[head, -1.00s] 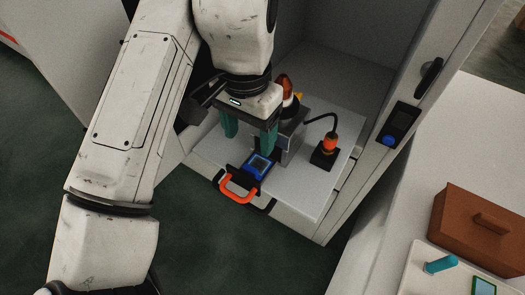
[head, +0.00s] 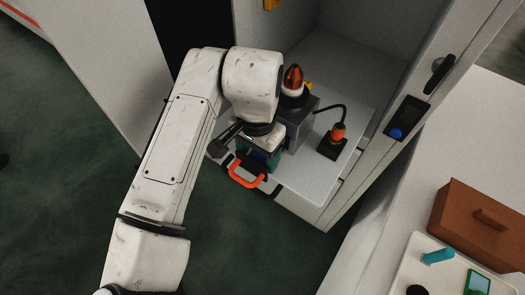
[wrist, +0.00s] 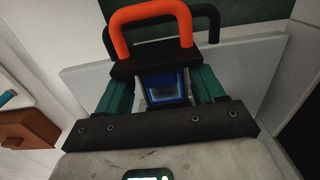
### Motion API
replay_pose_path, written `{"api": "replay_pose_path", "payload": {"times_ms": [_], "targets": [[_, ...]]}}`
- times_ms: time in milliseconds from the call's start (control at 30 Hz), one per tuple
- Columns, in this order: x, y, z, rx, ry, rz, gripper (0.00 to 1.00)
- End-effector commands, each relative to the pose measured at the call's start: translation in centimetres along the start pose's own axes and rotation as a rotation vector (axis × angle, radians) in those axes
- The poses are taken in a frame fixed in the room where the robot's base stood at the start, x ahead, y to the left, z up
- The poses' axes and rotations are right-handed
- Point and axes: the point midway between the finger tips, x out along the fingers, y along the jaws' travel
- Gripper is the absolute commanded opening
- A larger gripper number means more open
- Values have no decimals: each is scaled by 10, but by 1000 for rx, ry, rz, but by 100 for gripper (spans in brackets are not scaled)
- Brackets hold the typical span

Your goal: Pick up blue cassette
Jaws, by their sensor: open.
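The blue cassette (wrist: 164,88) has a dark window framed in blue and sits on the shelf, behind the orange handle. In the wrist view my gripper (wrist: 162,80) is open, with one teal finger on each side of the cassette. Whether the fingers touch it I cannot tell. In the head view my gripper (head: 259,157) is down at the shelf's front and hides most of the cassette.
The orange handle (head: 245,179) stands at the front edge of the light shelf (head: 300,179). A grey block with a brown-orange dome (head: 292,77) is close behind my gripper. A black base with an orange plug (head: 337,131) and cable stands right. A brown box (head: 485,222) is farther right.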

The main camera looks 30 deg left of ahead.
Motion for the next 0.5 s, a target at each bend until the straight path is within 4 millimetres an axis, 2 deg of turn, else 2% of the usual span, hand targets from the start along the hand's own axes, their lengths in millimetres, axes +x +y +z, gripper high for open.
{"api": "replay_pose_path", "payload": {"times_ms": [167, 500], "targets": [[0, 0, 0, 0, 0, 0, 68], [0, 0, 0, 0, 0, -1, 36]]}}
